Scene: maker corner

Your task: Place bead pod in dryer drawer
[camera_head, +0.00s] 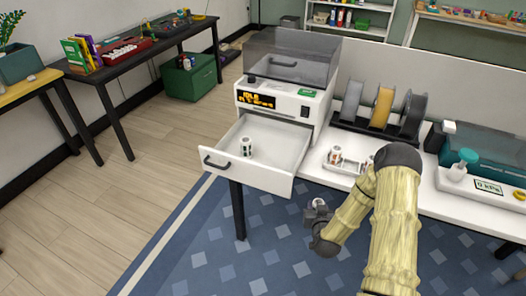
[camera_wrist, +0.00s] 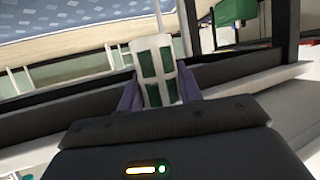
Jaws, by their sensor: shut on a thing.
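A white bead pod with dark green windows (camera_wrist: 155,68) is held between the two fingers of my gripper (camera_wrist: 158,88) in the wrist view. In the head view my gripper (camera_head: 318,210) hangs in front of the table edge, right of and lower than the drawer, with the pod's white top (camera_head: 318,202) showing. The dryer (camera_head: 283,98) stands on the white table, its display lit. Its white drawer (camera_head: 272,176) is pulled open, black handle towards the front left. Another white-and-dark pod (camera_head: 247,147) stands upright inside the drawer.
A small white tray (camera_head: 347,166) with more pods sits right of the drawer, partly behind my arm. Filament spools (camera_head: 382,106) stand behind it on a rack. A teal-lidded machine (camera_head: 490,155) is at the right. Most of the drawer floor is clear.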

